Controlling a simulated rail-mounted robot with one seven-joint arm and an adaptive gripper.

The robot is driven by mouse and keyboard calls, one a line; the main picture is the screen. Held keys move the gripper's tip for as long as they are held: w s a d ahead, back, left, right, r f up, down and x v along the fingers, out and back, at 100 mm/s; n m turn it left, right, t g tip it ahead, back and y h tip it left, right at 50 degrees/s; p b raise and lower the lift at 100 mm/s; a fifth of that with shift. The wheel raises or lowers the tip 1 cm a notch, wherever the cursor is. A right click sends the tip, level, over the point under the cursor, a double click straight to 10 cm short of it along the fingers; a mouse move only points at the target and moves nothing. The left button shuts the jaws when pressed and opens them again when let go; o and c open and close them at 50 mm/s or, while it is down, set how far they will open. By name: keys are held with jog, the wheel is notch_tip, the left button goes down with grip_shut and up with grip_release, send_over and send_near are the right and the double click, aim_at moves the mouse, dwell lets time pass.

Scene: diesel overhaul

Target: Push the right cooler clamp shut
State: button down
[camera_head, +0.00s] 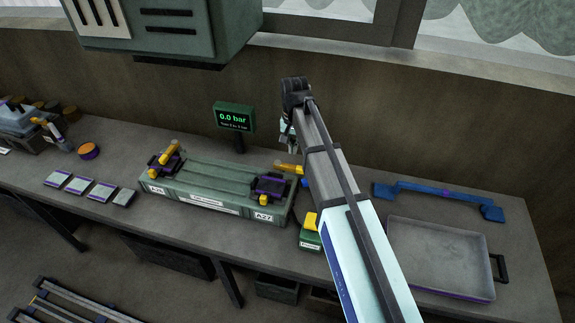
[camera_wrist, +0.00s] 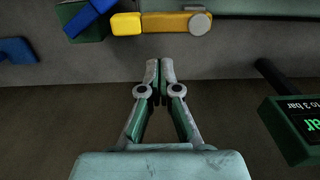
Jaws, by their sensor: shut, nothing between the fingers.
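The green cooler unit (camera_head: 215,180) sits on the bench with a clamp at each end. The right clamp (camera_head: 270,186) has a dark purple block. A yellow-orange lever (camera_head: 288,168) lies behind it, pointing right; in the wrist view this lever (camera_wrist: 165,23) shows a round grey pivot and a brighter yellow tip. The left clamp (camera_head: 163,164) has its yellow lever angled up. My gripper (camera_head: 291,149) is shut and empty, above and behind the lever; in the wrist view its fingertips (camera_wrist: 159,64) are together, apart from the lever.
A green display (camera_head: 234,117) reading 0.0 bar stands behind the cooler. A green box with a yellow top (camera_head: 309,232) stands right of it, partly behind my arm. A grey tray (camera_head: 440,258) and a blue handle bar (camera_head: 438,192) lie further right. Small plates lie left.

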aim_at(293, 167)
jog(key=shift+f, duration=0.2)
jog(key=shift+f, duration=0.35)
jog(key=shift+f+b, duration=0.35)
jog(key=shift+f, duration=0.35)
jog(key=shift+f+b, duration=0.65)
jog(key=shift+f, duration=0.7)
jog(key=shift+f, duration=0.35)
jog(key=shift+f+b, duration=0.65)
jog(key=shift+f, duration=0.65)
jog(key=shift+f, duration=0.35)
jog(key=shift+f, duration=0.4)
